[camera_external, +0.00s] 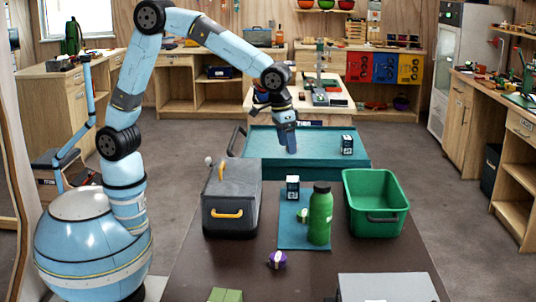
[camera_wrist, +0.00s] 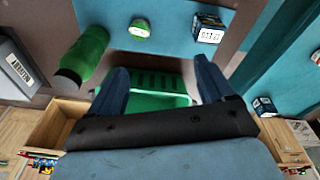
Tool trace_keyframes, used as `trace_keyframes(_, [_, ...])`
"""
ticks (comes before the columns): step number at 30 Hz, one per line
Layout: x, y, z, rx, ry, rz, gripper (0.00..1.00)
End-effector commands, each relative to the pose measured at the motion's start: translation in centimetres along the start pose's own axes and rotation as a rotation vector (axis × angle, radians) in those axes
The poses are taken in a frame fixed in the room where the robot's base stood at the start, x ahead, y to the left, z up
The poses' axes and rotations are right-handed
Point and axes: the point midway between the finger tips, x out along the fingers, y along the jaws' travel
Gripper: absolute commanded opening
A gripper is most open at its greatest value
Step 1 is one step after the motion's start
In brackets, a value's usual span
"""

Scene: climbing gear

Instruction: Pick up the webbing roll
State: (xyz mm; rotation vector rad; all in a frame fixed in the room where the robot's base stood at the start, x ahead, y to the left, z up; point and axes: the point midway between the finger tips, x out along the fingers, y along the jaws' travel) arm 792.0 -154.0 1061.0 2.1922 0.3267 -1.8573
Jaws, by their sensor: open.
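My gripper (camera_external: 287,143) hangs above the teal tray, pointing down. In the wrist view its two blue fingers (camera_wrist: 163,80) are wide apart with nothing held between them. A small green roll-like thing with a pale label (camera_wrist: 139,27) lies on the blue mat; in the external view it shows (camera_external: 303,214) partly behind the green bottle. A small purple roll-like thing (camera_external: 277,260) lies on the dark table in front of the mat. I cannot tell for sure which one is the webbing roll. My gripper is apart from both.
A green bottle (camera_external: 320,215) and a small dark box (camera_external: 292,186) stand on the blue mat (camera_external: 290,240). A green crate (camera_external: 375,195) is on the right, a grey case (camera_external: 231,200) on the left. Another dark box (camera_external: 347,144) stands on the teal tray (camera_external: 262,150).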

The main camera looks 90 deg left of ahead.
Motion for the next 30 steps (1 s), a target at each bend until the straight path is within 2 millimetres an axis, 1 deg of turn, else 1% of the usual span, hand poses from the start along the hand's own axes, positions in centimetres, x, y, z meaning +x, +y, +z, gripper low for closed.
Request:
trace_keyframes(1, [1.8,1.2,-0.5,-0.006,-0.010,-0.011,0.82])
trace_keyframes(6, [6.0,4.2,-1.5,-0.033,-0.027,-0.035,0.82])
trace_keyframes(9, [7.8,5.3,-1.8,-0.044,-0.033,-0.045,0.82])
trace_keyframes(12, [8.7,5.9,-1.9,-0.049,-0.035,-0.051,0.82])
trace_keyframes(17, [10.0,6.1,-1.9,-0.053,-0.037,-0.054,0.82])
trace_keyframes(24, [14.1,5.8,-1.7,-0.053,-0.038,-0.055,0.82])
trace_keyframes(30, [16.8,5.7,-1.6,-0.053,-0.038,-0.054,0.82])
